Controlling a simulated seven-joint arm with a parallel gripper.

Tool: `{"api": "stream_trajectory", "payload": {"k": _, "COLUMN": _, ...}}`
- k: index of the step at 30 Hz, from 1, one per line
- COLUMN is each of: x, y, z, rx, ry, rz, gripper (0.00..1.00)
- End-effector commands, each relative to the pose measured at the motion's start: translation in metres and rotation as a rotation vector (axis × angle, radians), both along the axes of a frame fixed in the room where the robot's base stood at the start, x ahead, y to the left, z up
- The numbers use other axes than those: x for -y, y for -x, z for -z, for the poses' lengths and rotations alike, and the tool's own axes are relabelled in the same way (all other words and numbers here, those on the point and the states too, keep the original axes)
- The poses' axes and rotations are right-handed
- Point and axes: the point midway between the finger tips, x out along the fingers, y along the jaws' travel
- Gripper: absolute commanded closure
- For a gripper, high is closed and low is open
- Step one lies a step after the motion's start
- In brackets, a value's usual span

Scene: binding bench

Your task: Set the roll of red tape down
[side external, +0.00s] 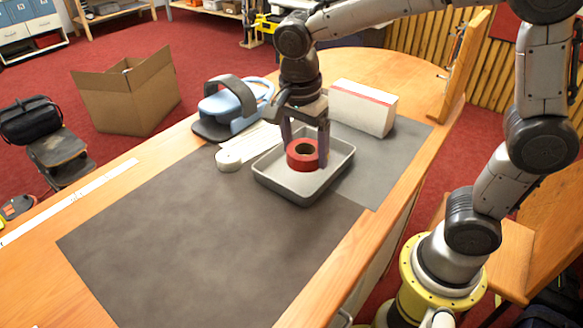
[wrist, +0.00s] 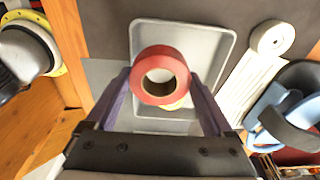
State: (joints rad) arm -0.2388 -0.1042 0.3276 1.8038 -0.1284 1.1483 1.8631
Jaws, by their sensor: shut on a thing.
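The roll of red tape (side external: 302,162) is between the two fingers of my gripper (side external: 306,140), which is shut on it. In the side external view the roll appears over the grey tray (side external: 295,194); I cannot tell whether it touches the tray floor. In the wrist view the red roll (wrist: 161,57) lies flat-side toward the camera between the purple-grey fingertips of my gripper (wrist: 161,88), with the tray (wrist: 204,37) behind it. A small yellow thing shows in the tray, partly hidden by the roll.
A white roll (side external: 229,160) with white strips lies left of the tray. A blue device with a dark handle (side external: 228,105) stands behind it. A white block with a red edge (side external: 361,108) stands behind the tray. The dark mat (side external: 200,235) in front is clear.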

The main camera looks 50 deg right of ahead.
Motion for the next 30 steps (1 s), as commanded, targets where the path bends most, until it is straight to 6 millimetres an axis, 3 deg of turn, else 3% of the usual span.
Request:
{"api": "stream_trajectory", "payload": {"k": 3, "x": -0.002, "y": -0.013, "z": 0.016, "rx": -0.002, "ry": 0.001, "rz": 0.0, "gripper": 0.7}}
{"api": "stream_trajectory", "payload": {"k": 12, "x": -0.005, "y": -0.03, "z": 0.039, "rx": -0.002, "ry": 0.0, "rz": 0.0, "gripper": 0.7}}
{"api": "stream_trajectory", "payload": {"k": 18, "x": -0.005, "y": -0.029, "z": 0.063, "rx": 0.001, "ry": 0.0, "rz": 0.001, "gripper": 0.7}}
{"api": "stream_trajectory", "payload": {"k": 30, "x": -0.004, "y": -0.029, "z": 0.067, "rx": 0.001, "ry": 0.0, "rz": 0.001, "gripper": 0.7}}
